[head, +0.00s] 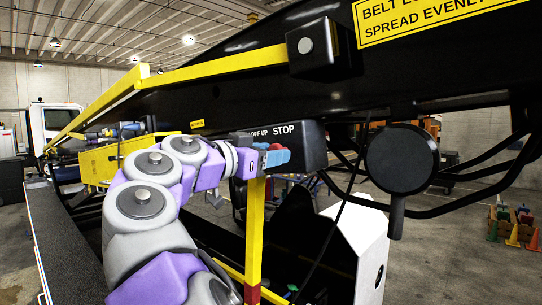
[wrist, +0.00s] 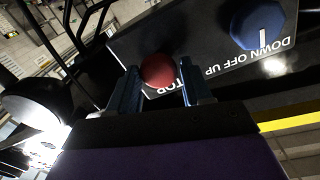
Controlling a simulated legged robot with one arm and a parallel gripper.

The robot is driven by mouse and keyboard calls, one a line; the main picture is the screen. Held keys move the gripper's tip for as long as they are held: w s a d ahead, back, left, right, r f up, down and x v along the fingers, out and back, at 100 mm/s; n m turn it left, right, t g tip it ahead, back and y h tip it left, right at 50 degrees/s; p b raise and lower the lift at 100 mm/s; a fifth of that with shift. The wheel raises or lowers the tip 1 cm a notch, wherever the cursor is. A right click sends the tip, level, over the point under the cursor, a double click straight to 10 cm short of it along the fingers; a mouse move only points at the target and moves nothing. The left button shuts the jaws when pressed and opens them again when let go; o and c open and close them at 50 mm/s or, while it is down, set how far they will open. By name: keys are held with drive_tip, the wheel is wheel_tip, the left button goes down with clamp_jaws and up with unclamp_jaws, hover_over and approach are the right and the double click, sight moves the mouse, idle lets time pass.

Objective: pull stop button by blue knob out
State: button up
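The red stop button (wrist: 158,70) is a round knob on a black control box. In the wrist view it sits between the two fingers of my gripper (wrist: 160,82). The fingers stand apart on either side of it, with narrow gaps; contact is not clear. The blue knob (wrist: 257,24) is on the same box to the right, by the upside-down "DOWN OFF UP" label. In the head view my gripper (head: 273,156) is at the box face below the "STOP" lettering, with a bit of the red button (head: 276,147) showing. My arm hides the blue knob there.
The black control box (head: 312,146) hangs under the loader's black beam. A yellow post (head: 255,230) stands just below my gripper. A black round lamp-like part (head: 402,159) and a hanging cable are to the right. Cones (head: 512,236) stand far right.

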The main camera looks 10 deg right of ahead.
drive_tip(key=o, duration=0.3)
drive_tip(key=shift+a, duration=0.25)
drive_tip(key=shift+o, duration=0.2)
drive_tip(key=p+v, duration=0.1)
drive_tip(key=v, duration=1.6)
drive_tip(key=shift+a+p, duration=0.35)
drive_tip(key=shift+p, duration=0.05)
drive_tip(key=shift+d+f, duration=0.1)
drive_tip(key=shift+f, duration=0.05)
